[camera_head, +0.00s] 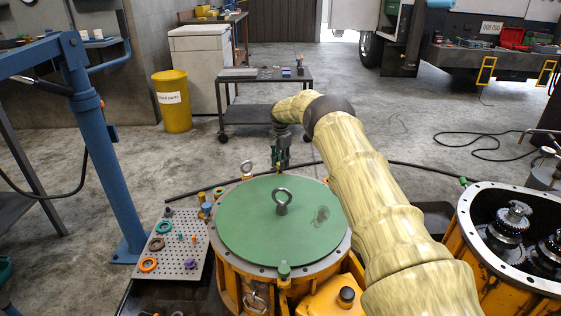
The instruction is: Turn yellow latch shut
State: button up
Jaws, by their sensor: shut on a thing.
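A round yellow housing (230,280) stands in the front middle, covered by a green lid (250,225) with a ring bolt (282,201) at its centre. My gripper (281,168) points down at the far rim of the housing, beyond the ring bolt. Its fingers are shut on a small part there, which fits the yellow latch. The fingers mostly hide that part, so its turn angle cannot be told. A fitting with a ring (246,169) stands on the rim left of my gripper. A green-topped fitting (284,270) sits at the near rim.
A perforated plate (185,250) with coloured rings and pegs lies left of the housing. A blue post (110,165) stands further left. An open gear housing (480,260) is at the right. A black cable (400,165) crosses the floor behind. A small cart (262,115) stands beyond.

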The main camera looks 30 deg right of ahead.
jog(key=n+p, duration=0.1)
jog(key=n, duration=0.1)
jog(key=n+p, duration=0.1)
jog(key=shift+r+n+p, duration=0.2)
jog(key=shift+n+p, duration=0.2)
jog(key=n+p, duration=0.1)
jog(key=n, duration=0.3)
jog(key=shift+f+n, duration=0.1)
jog(key=shift+n, duration=0.2)
jog(key=n, duration=0.4)
jog(key=shift+n, duration=2.3)
jog(key=o, duration=1)
notch_tip(320, 180, up, 12)
jog(key=shift+f, duration=0.1)
